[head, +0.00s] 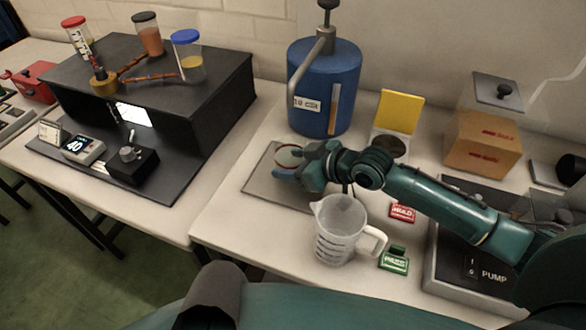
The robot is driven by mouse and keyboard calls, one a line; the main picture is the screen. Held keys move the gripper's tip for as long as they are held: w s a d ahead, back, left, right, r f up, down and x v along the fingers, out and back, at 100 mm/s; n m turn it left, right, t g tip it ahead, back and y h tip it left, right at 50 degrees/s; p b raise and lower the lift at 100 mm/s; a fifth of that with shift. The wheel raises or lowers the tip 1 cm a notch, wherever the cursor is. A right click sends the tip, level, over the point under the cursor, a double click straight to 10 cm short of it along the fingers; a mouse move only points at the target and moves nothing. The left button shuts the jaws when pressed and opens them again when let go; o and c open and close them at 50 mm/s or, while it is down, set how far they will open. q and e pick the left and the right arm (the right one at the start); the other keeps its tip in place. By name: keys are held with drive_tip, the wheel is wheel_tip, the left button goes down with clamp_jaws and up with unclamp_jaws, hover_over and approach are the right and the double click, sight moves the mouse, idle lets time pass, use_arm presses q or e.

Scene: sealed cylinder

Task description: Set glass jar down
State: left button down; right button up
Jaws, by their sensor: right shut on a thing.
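My right gripper (286,172) reaches in from the right and is shut on a small round clear glass jar (289,154). The jar's rim shows as a thin reddish ring just beyond the teal fingers. The jar is over the flat grey mat (262,182) on the table. Its lower part is mostly hidden by the gripper, so I cannot tell whether its base touches the mat. My left gripper is not in view.
A clear plastic jug (338,232) stands just in front of my right gripper. A blue canister (325,88) is behind it. A yellow card (398,111), a red block (402,212) and a green block (394,259) are to the right. A black bench with colour-lidded jars is left.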

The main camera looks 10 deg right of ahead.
drive_tip(key=shift+r, duration=0.1)
drive_tip(key=shift+f, duration=0.2)
drive_tip(key=o, duration=1.1)
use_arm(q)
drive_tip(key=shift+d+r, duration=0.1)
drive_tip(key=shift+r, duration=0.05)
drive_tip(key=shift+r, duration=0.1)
use_arm(e)
drive_tip(key=shift+r, duration=0.1)
drive_tip(key=v, duration=1.1)
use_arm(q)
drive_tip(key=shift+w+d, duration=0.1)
use_arm(e)
drive_tip(key=shift+s+d+r, duration=0.25)
drive_tip(key=shift+s+r, duration=0.1)
drive_tip(key=shift+r, duration=0.05)
